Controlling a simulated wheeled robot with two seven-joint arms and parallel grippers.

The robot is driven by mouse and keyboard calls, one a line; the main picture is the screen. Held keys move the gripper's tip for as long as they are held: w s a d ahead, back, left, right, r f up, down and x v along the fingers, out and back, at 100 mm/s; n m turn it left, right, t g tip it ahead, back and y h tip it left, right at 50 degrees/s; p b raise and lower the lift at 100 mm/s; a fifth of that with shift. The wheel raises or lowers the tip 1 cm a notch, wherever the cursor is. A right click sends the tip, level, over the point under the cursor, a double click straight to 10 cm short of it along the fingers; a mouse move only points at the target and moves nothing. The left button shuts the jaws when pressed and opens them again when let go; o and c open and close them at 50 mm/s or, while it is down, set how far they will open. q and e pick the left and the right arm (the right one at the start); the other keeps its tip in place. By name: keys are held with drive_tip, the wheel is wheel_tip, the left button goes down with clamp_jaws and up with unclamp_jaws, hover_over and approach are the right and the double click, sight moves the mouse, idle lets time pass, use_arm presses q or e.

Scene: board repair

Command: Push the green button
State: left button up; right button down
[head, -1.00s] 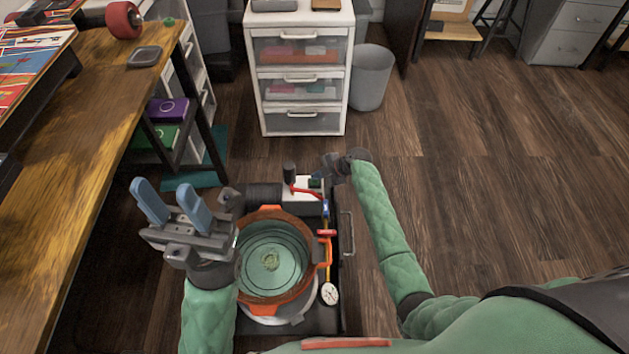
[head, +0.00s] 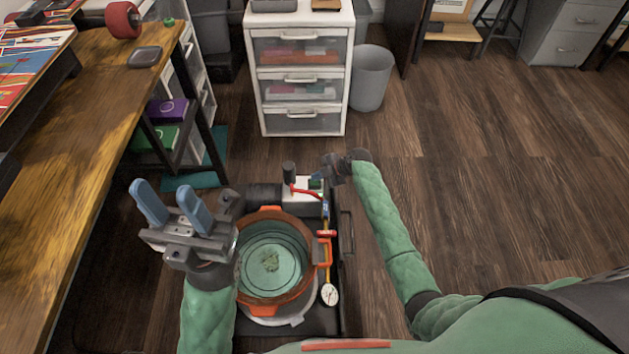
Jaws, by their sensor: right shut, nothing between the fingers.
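The green button (head: 315,184) is a small green patch on top of the white box of the pump unit (head: 300,190), at the back of the black cart. My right gripper (head: 325,171) is shut and empty, with its tips right beside the button at its upper right. I cannot tell whether the tips touch it. My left gripper (head: 162,188) is open and empty, with its two blue fingers pointing up, left of the orange-rimmed pot.
The orange-rimmed pot (head: 307,243) stands on the cart, with a gauge (head: 329,294) and a red-handled valve (head: 326,233) at its right. A wooden workbench (head: 60,220) runs along the left. A white drawer unit (head: 302,70) stands behind. The floor at right is clear.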

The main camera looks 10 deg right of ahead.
sight(318, 181)
drive_tip(key=shift+r+p, duration=1.85)
drive_tip(key=shift+r, duration=1.2)
